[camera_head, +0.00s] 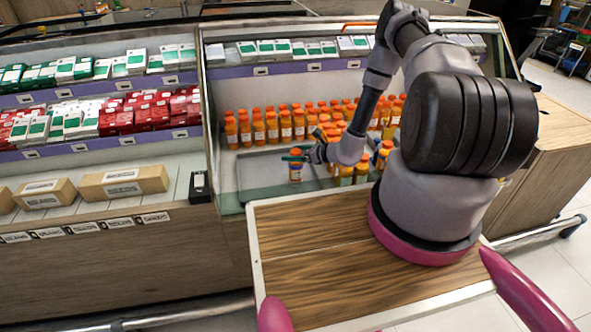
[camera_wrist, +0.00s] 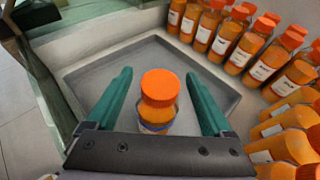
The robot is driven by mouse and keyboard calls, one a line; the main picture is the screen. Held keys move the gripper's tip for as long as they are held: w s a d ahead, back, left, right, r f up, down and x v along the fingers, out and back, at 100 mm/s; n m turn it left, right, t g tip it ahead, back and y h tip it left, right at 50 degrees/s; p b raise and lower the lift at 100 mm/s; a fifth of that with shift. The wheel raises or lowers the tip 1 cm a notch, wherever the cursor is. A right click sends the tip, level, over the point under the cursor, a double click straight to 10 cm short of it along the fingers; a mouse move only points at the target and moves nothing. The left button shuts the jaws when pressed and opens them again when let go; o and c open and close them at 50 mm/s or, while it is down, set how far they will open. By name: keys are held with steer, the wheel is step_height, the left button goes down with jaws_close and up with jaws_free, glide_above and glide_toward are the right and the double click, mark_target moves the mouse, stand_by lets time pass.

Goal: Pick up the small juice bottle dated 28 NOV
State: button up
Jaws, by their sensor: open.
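A small orange juice bottle (camera_wrist: 159,100) with an orange cap stands upright on a grey tray (camera_wrist: 100,68) in the wrist view. It also shows in the head view (camera_head: 295,168), alone toward the tray's front. My gripper (camera_wrist: 160,92) is open, with one green finger on each side of this bottle. The fingers appear apart from it. In the head view my gripper (camera_head: 296,158) reaches down into the case at the bottle. The bottle's label is mostly hidden from above, and no date can be read on any bottle.
Several more juice bottles (camera_wrist: 240,45) stand in rows behind and to the right of the tray. Others stand close on the right (camera_wrist: 285,145). A glass side panel (camera_wrist: 45,75) is at the left. Shelves of cartons (camera_head: 110,115) are further left.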

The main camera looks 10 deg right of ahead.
steer(key=shift+x, duration=1.3)
jaws_close()
stand_by(0.4)
